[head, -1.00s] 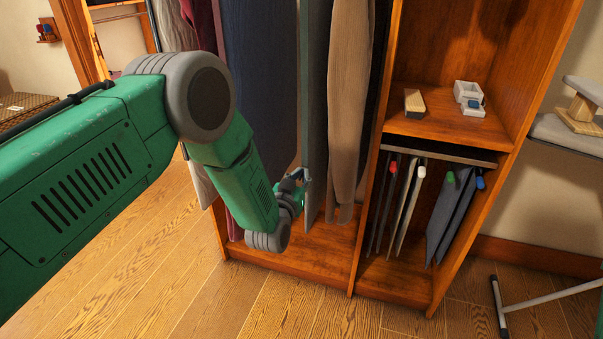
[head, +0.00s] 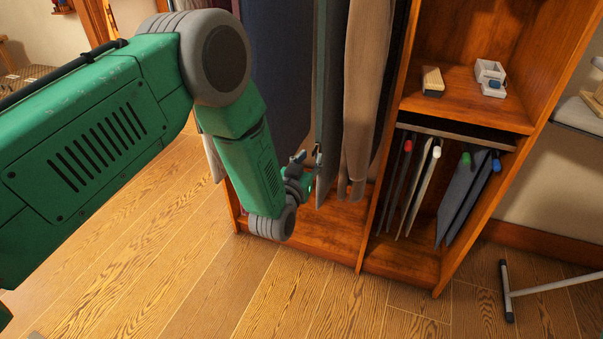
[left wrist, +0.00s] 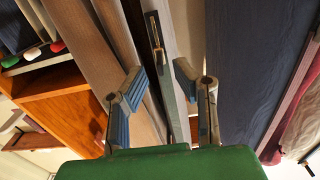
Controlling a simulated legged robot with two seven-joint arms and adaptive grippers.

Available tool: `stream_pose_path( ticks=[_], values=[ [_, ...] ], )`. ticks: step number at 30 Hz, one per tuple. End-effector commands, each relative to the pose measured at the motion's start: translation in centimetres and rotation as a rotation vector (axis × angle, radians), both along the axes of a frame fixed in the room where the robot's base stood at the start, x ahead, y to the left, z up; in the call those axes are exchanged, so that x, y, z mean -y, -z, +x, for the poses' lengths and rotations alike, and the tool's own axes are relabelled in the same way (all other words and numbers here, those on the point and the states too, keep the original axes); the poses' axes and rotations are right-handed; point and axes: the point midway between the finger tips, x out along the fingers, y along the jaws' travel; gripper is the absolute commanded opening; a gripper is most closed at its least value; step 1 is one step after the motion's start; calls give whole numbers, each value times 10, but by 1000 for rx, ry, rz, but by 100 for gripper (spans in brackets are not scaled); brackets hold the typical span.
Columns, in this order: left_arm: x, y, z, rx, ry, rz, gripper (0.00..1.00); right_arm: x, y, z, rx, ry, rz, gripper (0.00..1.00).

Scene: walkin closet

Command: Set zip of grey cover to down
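The grey cover (head: 331,110) hangs edge-on in the wardrobe, between a dark blue garment and a brown one. In the left wrist view its narrow front edge (left wrist: 174,100) runs between my fingers, with a dark zip strip and a small brass-coloured piece, seemingly the zip pull (left wrist: 155,30), beyond the fingertips. My left gripper (head: 308,156) is at the cover's lower front edge; it also shows in the left wrist view (left wrist: 160,80). Its blue-padded fingers are apart, one on each side of the edge, with gaps visible. My right gripper is out of view.
The dark blue garment (head: 285,80) hangs left of the cover, the brown garment (head: 362,90) right. A wooden divider (head: 385,150) separates a shelf (head: 460,105) with small items and trousers hanging below. The wooden floor (head: 180,280) in front is clear.

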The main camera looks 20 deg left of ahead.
Motion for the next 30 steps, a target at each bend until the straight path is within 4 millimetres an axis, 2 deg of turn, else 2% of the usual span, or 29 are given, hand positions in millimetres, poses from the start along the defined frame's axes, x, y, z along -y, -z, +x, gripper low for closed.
stream_pose_path(
  ticks=[1,6,12,17,30],
  values=[
    [0,1,-12,-5,1,0,25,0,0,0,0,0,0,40],
    [-1,2,-48,-5,1,1,25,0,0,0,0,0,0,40],
    [-2,2,-75,-4,0,0,25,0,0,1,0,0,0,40],
    [-2,2,-82,-2,0,0,25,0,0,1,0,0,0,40],
    [-3,4,-83,-13,1,0,25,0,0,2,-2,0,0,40]
  ],
)
